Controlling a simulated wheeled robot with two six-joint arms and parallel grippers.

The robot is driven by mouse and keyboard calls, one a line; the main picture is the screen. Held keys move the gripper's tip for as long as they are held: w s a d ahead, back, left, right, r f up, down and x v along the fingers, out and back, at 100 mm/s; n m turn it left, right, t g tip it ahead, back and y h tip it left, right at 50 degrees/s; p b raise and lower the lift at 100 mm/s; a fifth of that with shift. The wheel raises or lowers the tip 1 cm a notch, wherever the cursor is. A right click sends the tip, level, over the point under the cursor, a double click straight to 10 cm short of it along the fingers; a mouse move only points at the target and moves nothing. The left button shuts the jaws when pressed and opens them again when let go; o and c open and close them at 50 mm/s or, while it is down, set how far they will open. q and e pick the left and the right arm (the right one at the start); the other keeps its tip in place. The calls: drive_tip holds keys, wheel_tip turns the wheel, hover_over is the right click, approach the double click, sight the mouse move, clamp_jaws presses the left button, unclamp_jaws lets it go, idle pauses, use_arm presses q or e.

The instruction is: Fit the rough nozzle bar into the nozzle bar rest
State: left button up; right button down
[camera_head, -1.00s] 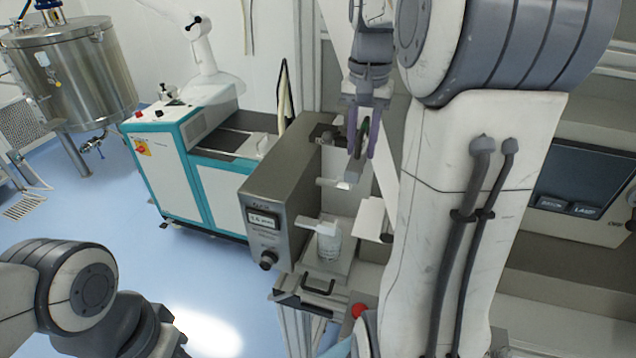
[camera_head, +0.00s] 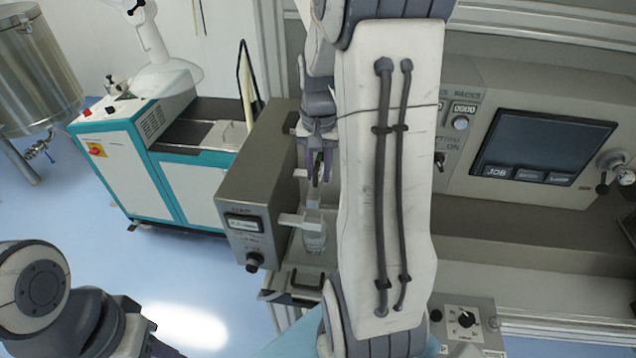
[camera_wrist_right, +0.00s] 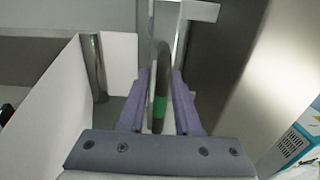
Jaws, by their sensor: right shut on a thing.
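My right gripper (camera_head: 320,172) points down beside the grey box-shaped instrument, partly hidden by my own right arm. Its purple fingers are shut on a slim dark curved piece with a green band, which I take to be part of the rough nozzle bar (camera_wrist_right: 160,108). In the right wrist view, it stands between the two fingers, with pale grey metal beyond it. Most of the bar's length is hidden. I cannot clearly identify the nozzle bar rest; pale bracket arms (camera_head: 292,219) project from the instrument below the gripper. My left gripper is out of view.
The grey instrument (camera_head: 248,190) has a display and knob. A clear bottle (camera_head: 314,240) stands beside it, under the bracket. A control panel with a dark screen (camera_head: 540,150) is at right. A teal-and-white cabinet (camera_head: 150,150) stands left; blue floor is open in front.

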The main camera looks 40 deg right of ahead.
sight(319, 184)
wheel_tip(319, 184, down, 4)
drive_tip(key=shift+f, duration=0.3)
drive_tip(key=shift+f, duration=0.15)
drive_tip(key=c, duration=0.6)
unclamp_jaws()
